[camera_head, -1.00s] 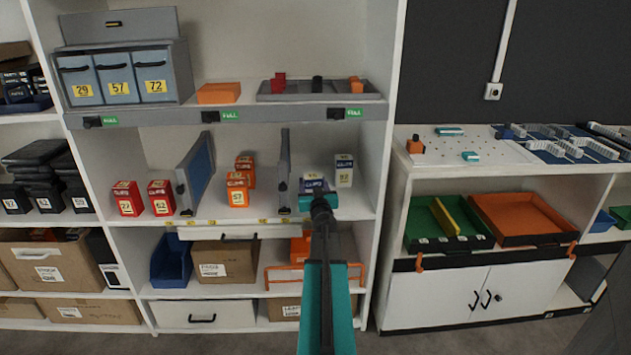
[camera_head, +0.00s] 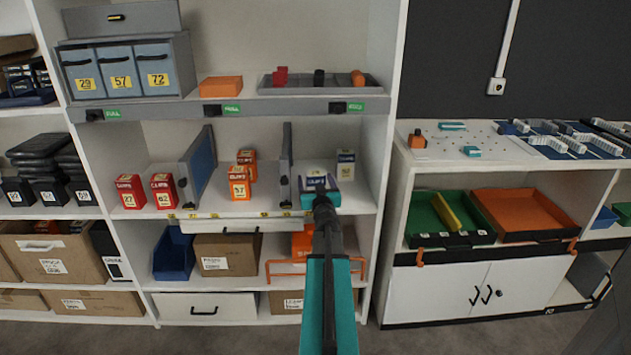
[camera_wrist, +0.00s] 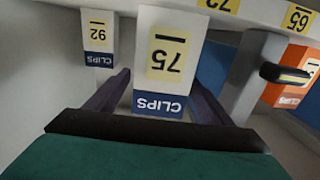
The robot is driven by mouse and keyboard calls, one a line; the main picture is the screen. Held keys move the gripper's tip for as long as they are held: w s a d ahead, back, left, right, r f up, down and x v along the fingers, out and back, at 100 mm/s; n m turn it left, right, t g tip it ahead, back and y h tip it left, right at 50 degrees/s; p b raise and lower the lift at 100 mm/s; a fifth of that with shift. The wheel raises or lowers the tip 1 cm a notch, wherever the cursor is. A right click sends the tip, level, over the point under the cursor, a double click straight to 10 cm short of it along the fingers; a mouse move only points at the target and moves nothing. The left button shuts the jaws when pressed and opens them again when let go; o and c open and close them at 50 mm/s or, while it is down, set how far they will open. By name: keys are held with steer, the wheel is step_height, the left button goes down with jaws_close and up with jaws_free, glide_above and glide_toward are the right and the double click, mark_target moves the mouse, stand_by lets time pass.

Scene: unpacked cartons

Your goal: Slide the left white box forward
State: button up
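The left white box (camera_head: 315,178), with a blue CLIPS band and a yellow label, stands on the middle shelf. The wrist view shows it upside down as a white box marked 75 (camera_wrist: 168,62). My gripper (camera_head: 318,190) is in front of it and hides its lower part. In the wrist view my gripper (camera_wrist: 162,85) is open, with one dark finger on each side of the box. A gap shows at the picture-left finger; contact at the other is unclear. The second white box, marked 92 (camera_head: 345,166), stands farther back to the right.
A grey upright divider (camera_head: 286,165) stands close left of the left white box. Orange boxes (camera_head: 239,183) stand beyond it, then a blue-grey divider (camera_head: 198,165) and red boxes (camera_head: 163,190). The shelf's right side wall (camera_head: 383,150) bounds the right side.

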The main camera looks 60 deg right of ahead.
steer(key=shift+s+a, duration=0.15)
steer(key=p+v, duration=0.2)
steer(key=v, duration=0.6)
steer(key=shift+s+a+p, duration=0.15)
steer(key=shift+s+p, duration=0.05)
steer(key=shift+p, duration=0.1)
steer(key=shift+s+a+r+p, duration=0.1)
steer(key=shift+s+a+p, duration=0.2)
steer(key=shift+p, duration=0.9)
steer(key=shift+a+p, duration=0.1)
steer(key=shift+p, duration=0.2)
steer(key=p+v, duration=0.3)
steer(key=p, duration=0.5)
steer(key=shift+s+a, duration=0.25)
steer(key=shift+s, duration=0.05)
